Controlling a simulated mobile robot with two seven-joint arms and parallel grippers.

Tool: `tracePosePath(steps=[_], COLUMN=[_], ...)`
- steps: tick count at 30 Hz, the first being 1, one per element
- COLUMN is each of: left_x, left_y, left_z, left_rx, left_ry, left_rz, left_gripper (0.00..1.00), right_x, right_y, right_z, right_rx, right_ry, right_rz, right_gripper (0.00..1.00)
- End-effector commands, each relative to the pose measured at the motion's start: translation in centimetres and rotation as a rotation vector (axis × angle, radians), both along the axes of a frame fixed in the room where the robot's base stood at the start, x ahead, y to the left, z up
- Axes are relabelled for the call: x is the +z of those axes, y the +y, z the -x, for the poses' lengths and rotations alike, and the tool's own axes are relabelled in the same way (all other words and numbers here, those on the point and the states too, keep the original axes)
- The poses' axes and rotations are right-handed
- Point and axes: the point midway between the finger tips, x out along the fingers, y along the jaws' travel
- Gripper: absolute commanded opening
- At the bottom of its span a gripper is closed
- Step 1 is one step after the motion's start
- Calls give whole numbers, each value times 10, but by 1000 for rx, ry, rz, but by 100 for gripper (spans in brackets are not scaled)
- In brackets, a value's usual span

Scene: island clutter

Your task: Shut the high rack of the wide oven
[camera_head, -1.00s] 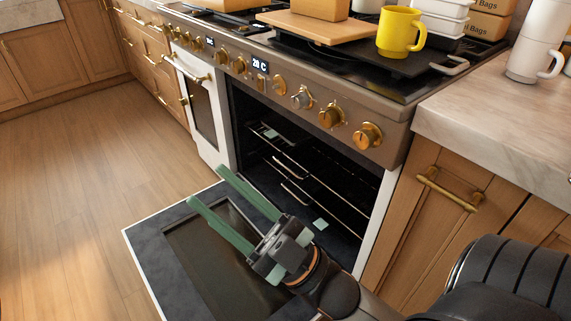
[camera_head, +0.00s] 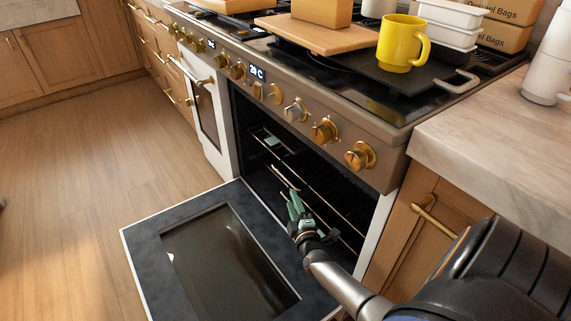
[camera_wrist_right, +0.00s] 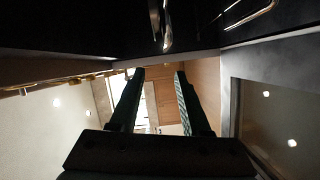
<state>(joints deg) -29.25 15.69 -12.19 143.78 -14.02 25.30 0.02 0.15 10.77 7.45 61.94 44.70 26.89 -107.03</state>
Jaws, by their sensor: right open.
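The wide oven (camera_head: 322,137) has its door (camera_head: 150,245) folded down flat, and its dark cavity is open. Thin metal rack rails cross the cavity; the upper rail, of the high rack (camera_head: 313,171), shows above my right gripper. I cannot tell how far the high rack is pulled out. My right gripper (camera_head: 294,203) is at the oven mouth, above the inner edge of the door, with its fingers towards the racks. In the right wrist view the two fingers (camera_wrist_right: 160,75) are apart with nothing between them. Contact with a rack cannot be told. My left gripper is not in view.
A yellow mug (camera_head: 399,46) stands on a dark griddle on the stovetop, near a wooden board (camera_head: 308,36). Knobs line the oven front. A marble counter (camera_head: 480,135) over wooden cabinets is on the right. The floor (camera_head: 75,190) at the left is clear.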

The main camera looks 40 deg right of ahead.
Motion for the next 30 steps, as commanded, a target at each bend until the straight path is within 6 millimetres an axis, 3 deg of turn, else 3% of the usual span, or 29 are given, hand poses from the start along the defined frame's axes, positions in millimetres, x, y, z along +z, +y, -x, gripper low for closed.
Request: tracePosePath(steps=[5, 21, 30], left_x=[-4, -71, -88], left_y=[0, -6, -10], left_z=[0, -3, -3], left_rx=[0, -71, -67], left_ry=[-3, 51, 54], left_rz=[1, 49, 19], left_gripper=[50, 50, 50], right_x=[-13, -22, -21], right_y=[-10, -55, -65], right_z=[-3, -86, -105], right_rx=[-24, -23, -23], right_ry=[37, 34, 37], right_rz=[16, 17, 16], right_gripper=[47, 47, 47])
